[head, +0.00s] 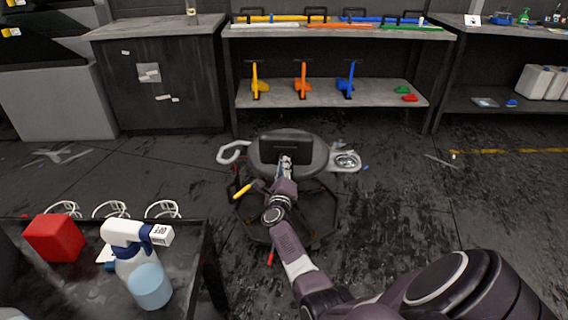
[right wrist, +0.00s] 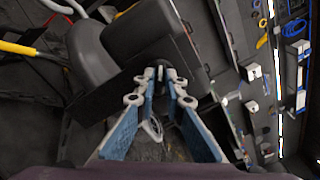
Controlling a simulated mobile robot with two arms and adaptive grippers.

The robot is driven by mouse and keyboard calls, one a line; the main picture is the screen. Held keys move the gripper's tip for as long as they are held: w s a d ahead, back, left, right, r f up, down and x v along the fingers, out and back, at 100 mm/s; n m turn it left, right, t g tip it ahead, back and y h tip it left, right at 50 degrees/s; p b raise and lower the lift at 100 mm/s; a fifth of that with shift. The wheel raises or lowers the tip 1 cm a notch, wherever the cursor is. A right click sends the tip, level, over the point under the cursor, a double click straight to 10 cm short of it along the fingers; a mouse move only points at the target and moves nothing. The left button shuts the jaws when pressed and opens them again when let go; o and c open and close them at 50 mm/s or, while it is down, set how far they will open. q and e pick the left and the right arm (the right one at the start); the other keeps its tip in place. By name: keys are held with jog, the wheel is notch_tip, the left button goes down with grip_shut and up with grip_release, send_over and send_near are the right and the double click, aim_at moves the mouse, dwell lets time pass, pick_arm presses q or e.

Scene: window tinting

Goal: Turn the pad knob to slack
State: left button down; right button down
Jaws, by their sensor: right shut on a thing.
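A dark stool (head: 268,150) with a round seat stands on the floor in the middle of the head view, with a black pad (head: 288,142) on it. My right gripper (head: 285,162) reaches to the pad's near side. In the right wrist view the pad (right wrist: 146,32) is at the top. The fingertips of my right gripper (right wrist: 166,76) are closed around a small dark part just below the pad, which appears to be the pad knob. The fingers hide most of it, so its turn setting cannot be read. My left gripper is not in view.
A cart (head: 205,250) at the lower left carries a spray bottle (head: 150,285) and a red block (head: 54,238). A shelf bench (head: 338,33) stands behind. Floor at right is mostly clear.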

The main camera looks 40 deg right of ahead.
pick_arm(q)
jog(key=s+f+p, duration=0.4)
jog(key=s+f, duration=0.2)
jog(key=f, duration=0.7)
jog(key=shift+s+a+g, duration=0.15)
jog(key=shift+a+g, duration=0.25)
pick_arm(e)
jog(key=shift+f+n, duration=0.1)
jog(key=shift+n, duration=7.3)
jog(key=c, duration=2)
grip_release()
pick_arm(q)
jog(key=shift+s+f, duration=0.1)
pick_arm(e)
jog(key=shift+a, duration=0.1)
